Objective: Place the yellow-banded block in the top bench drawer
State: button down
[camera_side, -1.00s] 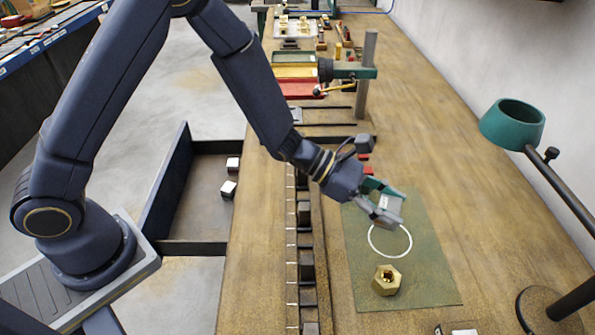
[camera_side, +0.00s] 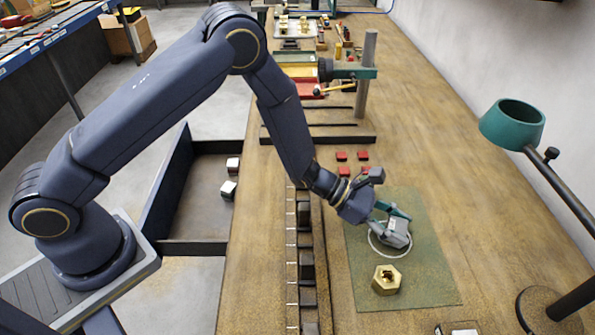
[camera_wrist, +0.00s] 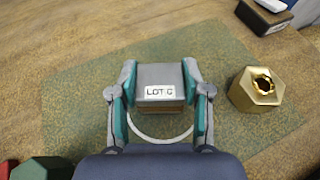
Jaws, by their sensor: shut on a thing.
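My gripper (camera_side: 397,236) is shut on a grey block (camera_side: 396,238) over the white ring on the green mat. In the wrist view, the block (camera_wrist: 160,84) sits between the teal fingers (camera_wrist: 159,92) and bears a label reading "LOT" and a letter like C or G. Its lower edge looks brownish; I cannot make out a yellow band. I cannot tell whether it touches the mat. An open drawer (camera_side: 195,247) juts from the left of the bench.
A brass hex nut (camera_side: 387,279) stands on the mat (camera_side: 430,285) just in front of the block. Several red pieces (camera_side: 342,156) lie behind the mat. A dark rail (camera_side: 307,270) runs along the left. A teal-headed lamp (camera_side: 513,123) stands right.

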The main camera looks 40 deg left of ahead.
jog(key=c, duration=0.5)
grip_release()
jog(key=shift+c, duration=0.2)
